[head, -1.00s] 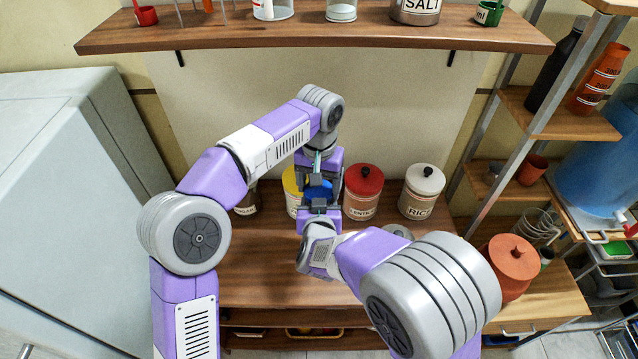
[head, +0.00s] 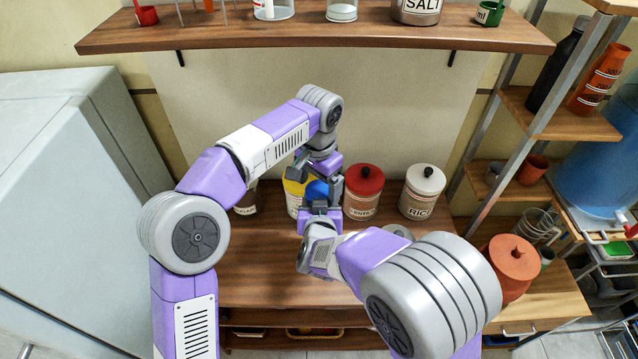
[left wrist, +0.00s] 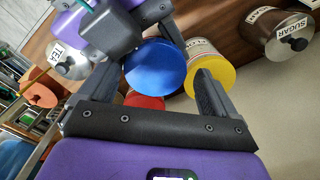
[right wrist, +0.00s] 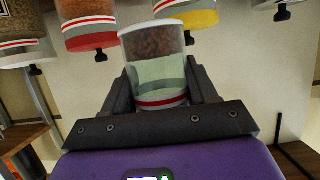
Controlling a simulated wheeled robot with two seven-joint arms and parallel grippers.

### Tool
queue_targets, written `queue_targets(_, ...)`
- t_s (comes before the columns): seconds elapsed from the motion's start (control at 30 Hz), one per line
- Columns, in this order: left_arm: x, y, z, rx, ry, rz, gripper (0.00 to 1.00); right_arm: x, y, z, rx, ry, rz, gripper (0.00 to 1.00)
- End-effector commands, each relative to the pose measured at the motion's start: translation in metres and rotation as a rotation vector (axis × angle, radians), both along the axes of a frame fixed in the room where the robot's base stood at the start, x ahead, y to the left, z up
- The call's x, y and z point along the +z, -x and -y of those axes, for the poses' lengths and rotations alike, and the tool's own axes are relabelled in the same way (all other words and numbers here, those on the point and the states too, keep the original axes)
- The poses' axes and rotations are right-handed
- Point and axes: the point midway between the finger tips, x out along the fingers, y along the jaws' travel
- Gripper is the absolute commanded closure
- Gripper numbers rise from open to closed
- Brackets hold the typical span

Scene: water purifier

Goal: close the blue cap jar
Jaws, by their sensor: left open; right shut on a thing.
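The blue cap (head: 316,190) is a round disc near the centre of the head view, and it faces the camera in the left wrist view (left wrist: 155,68). The clear jar (right wrist: 153,45) has brown contents and a red and white band, and shows upside down in the right wrist view. My right gripper (right wrist: 160,85) is shut on this jar and holds it. The cap appears to be at the jar's mouth; whether it is seated cannot be told. My left gripper (left wrist: 188,55) is open, its fingers near the cap.
A yellow-lidded jar (head: 292,188), a red-lidded jar (head: 363,188) and a white RICE jar (head: 422,190) stand at the back of the counter. A shelf (head: 310,32) hangs above. The counter's left front (head: 255,270) is clear.

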Motion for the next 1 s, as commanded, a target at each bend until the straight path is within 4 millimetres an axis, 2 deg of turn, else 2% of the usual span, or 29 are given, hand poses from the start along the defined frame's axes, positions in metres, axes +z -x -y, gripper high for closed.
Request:
queue_targets(0.4, 0.002, 0.005, 0.007, -0.014, 0.008, -0.012, 0.0, 0.002, -0.001, -0.003, 0.007, 0.0, 0.005, 1.0)
queue_targets(0.73, 0.041, 0.004, 0.007, -0.014, 0.009, -0.005, 0.0, 0.001, -0.001, -0.002, 0.005, 0.001, 0.001, 1.0)
queue_targets(1.0, 0.046, 0.003, 0.004, -0.009, 0.005, -0.007, 0.0, 0.001, -0.001, -0.001, 0.004, 0.0, 0.002, 1.0)
